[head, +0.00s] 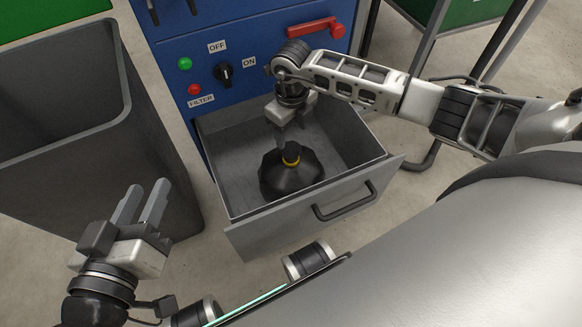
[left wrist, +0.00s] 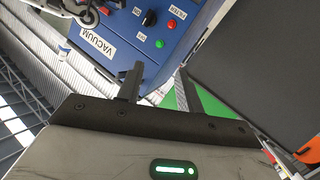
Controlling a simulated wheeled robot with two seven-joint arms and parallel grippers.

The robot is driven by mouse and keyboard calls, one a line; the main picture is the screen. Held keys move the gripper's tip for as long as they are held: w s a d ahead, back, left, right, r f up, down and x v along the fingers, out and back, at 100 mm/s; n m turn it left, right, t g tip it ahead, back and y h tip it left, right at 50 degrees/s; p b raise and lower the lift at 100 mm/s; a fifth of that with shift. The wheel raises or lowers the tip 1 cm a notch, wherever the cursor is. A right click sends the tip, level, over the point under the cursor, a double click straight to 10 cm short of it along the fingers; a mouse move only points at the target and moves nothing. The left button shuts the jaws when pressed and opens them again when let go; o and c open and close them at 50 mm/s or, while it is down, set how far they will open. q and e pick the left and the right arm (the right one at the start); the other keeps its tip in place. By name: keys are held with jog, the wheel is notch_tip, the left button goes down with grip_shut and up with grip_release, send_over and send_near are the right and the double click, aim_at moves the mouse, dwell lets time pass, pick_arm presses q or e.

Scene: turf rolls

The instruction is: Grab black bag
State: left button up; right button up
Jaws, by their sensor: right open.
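The black bag (head: 291,175) sits in the open grey drawer (head: 351,152) of the blue machine, gathered at the top with a yellow tie (head: 291,153). My right gripper (head: 281,136) points down into the drawer, just above and slightly left of the bag's tied neck. Its fingertips are small and partly lost against the dark bag; it holds nothing that I can see. My left gripper (head: 142,204) is open and empty, left of the drawer and in front of the bin. Its two fingers also show apart in the left wrist view (left wrist: 160,85).
A large dark grey bin (head: 112,125) stands at the left, its opening facing up. The blue machine (head: 240,45) carries a red handle (head: 309,28), a knob and lights above the drawer. The drawer's front has a black handle (head: 345,202). Concrete floor shows between bin and drawer.

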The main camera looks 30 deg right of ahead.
aim_at(291, 149)
notch_tip(291, 149, down, 5)
jog(key=shift+a+r+b, duration=0.1)
jog(key=shift+b, duration=0.6)
notch_tip(291, 149, down, 2)
jog(key=shift+f+b, duration=0.15)
jog(key=shift+b, duration=0.6)
notch_tip(291, 149, down, 2)
jog(key=shift+f+b, duration=0.15)
jog(key=shift+b, duration=0.4)
jog(key=shift+f, duration=0.1)
pick_arm(q)
jog(key=shift+w+d+r+n+t+h, duration=0.2)
jog(key=shift+r+t+h, duration=0.25)
jog(key=shift+r, duration=0.15)
jog(key=shift+w+d+r+n+t+h, duration=0.1)
jog(key=shift+w+r+t+h, duration=0.05)
jog(key=shift+r+t+h, duration=0.3)
pick_arm(e)
grip_shut()
jog(key=shift+w+r, duration=0.15)
jog(key=shift+r, duration=0.1)
